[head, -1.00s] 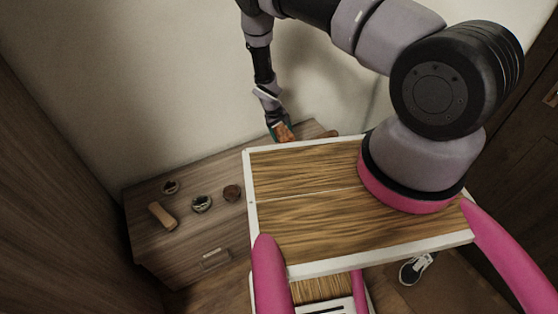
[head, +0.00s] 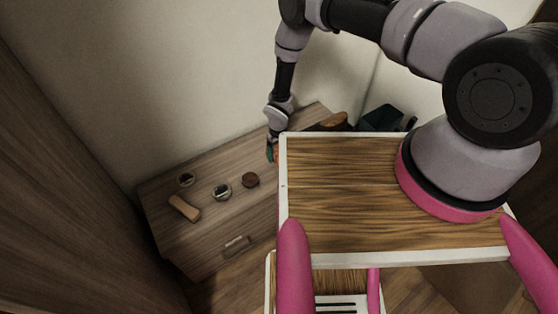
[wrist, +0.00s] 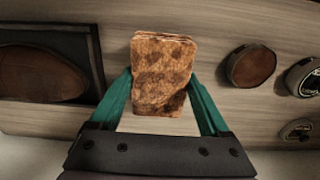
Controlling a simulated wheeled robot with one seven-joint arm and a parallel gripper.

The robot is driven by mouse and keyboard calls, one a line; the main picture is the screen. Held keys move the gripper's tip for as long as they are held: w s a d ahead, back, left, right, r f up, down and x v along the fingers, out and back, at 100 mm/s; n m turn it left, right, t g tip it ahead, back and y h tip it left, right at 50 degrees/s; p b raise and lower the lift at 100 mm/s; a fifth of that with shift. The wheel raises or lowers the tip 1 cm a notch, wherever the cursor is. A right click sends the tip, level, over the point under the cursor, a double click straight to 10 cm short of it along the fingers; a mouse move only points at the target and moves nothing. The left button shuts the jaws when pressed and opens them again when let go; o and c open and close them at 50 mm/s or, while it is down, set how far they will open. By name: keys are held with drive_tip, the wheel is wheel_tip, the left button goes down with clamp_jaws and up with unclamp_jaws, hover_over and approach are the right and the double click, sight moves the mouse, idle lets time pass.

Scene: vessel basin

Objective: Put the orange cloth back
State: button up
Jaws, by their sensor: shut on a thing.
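The orange cloth (wrist: 160,72) is a folded, mottled orange-brown bundle in the wrist view. My gripper (wrist: 160,95) has its two teal fingers on either side of the cloth and is shut on it. Wooden furniture surface shows behind the cloth; I cannot tell whether the cloth touches it. In the head view my gripper (head: 270,153) points down over the wooden cabinet (head: 210,168), just left of my body's wooden top. The cloth is mostly hidden there.
On the cabinet are a tan block-like object (head: 184,208), a round brown piece (head: 250,180) and small round containers (head: 221,192). A dark tray (wrist: 96,62) holds a brown oval object (wrist: 40,74). A dark bin-like object (head: 380,118) stands farther right. Bare cabinet top separates these things.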

drive_tip(key=shift+f, duration=2.1)
drive_tip(key=shift+f, duration=0.1)
drive_tip(key=o, duration=1)
drive_tip(key=shift+o, duration=0.2)
wheel_tip(320, 180, up, 12)
drive_tip(key=shift+r, duration=0.15)
